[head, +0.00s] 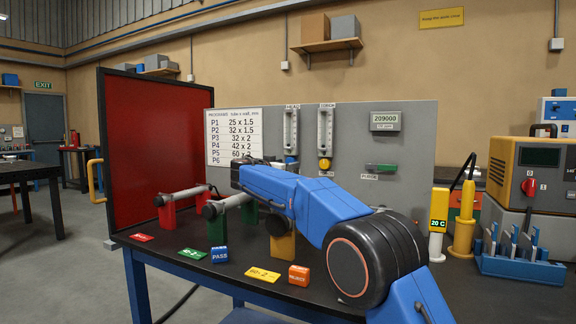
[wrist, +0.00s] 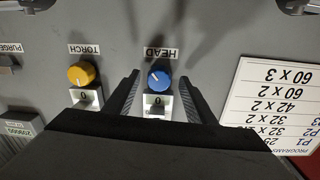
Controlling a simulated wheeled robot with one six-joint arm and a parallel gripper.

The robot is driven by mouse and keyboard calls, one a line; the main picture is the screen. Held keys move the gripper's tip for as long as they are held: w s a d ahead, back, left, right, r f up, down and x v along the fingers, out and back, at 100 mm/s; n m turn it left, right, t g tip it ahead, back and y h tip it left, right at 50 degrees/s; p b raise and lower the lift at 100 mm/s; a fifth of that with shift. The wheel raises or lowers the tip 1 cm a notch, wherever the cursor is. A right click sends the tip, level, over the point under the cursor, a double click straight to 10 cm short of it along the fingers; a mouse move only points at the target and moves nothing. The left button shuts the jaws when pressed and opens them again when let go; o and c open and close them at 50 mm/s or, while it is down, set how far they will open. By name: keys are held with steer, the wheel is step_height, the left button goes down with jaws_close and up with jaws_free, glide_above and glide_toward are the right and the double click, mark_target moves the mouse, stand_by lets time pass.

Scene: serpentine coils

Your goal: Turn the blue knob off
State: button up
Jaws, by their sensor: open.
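My gripper (wrist: 159,84) is open, with one dark finger on each side of the knob in the picture. I cannot tell whether the fingers touch it or how far off they are. In the head view a bit of the blue knob (head: 290,160) shows beside my blue arm, and the arm mostly hides my gripper.
A yellow TORCH knob (wrist: 81,74) sits beside the blue one, and also shows in the head view (head: 324,163). A programme chart (head: 234,136) hangs on the panel. Clamped tubes on coloured stands (head: 217,228) and small blocks occupy the bench below. A red screen (head: 150,145) closes the left.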

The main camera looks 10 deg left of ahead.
steer(key=shift+x, duration=1.1)
steer(key=c, duration=1)
steer(key=shift+c, duration=0.2)
steer(key=shift+n, duration=0.3)
steer(key=shift+s+d+n, duration=0.1)
steer(key=shift+n, duration=2.6)
steer(key=o, duration=1)
